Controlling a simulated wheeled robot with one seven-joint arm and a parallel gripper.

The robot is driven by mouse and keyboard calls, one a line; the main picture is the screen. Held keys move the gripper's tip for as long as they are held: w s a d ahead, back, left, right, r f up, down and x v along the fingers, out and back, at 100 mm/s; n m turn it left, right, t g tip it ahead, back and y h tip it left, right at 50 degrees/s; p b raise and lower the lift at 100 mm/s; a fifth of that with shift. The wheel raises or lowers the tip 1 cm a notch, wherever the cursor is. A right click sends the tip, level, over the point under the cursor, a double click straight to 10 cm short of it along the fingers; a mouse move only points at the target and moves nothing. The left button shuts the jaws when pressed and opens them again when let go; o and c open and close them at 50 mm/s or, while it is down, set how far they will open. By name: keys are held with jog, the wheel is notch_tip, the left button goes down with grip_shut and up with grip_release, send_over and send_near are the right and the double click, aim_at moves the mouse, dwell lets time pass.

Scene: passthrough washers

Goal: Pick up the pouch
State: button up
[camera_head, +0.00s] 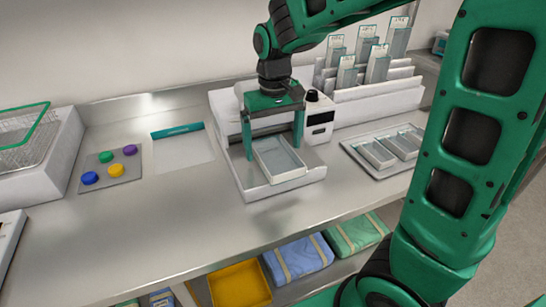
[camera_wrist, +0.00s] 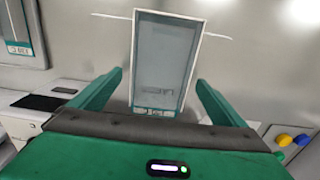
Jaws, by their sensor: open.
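What appears to be the pouch (camera_head: 281,159) is a pale, see-through rectangle with a white border. It lies on the white machine (camera_head: 258,190) in the head view. My gripper (camera_head: 276,150) points down over it, with its two green fingers apart. In the wrist view the pouch (camera_wrist: 165,60) shows between the open fingers (camera_wrist: 160,85), with a gap on each side. A small label shows at its near end. I cannot tell the exact height of the fingertips above the machine.
A tray (camera_head: 350,150) with similar pale rectangles is on the right. Behind it a white rack (camera_head: 370,108) holds several upright labelled ones. A flat sheet with a teal strip (camera_head: 178,131) and a mat (camera_head: 110,184) with coloured caps are on the left. The front counter is clear.

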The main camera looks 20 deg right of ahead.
jog(key=shift+f, duration=0.45)
jog(key=c, duration=1.1)
jog(key=shift+r, duration=0.2)
jog(key=shift+r, duration=0.3)
notch_tip(320, 180, up, 3)
jog(key=shift+s+f, duration=0.1)
jog(key=shift+s, duration=0.05)
jog(key=s, duration=1.7)
jog(key=shift+s, duration=0.35)
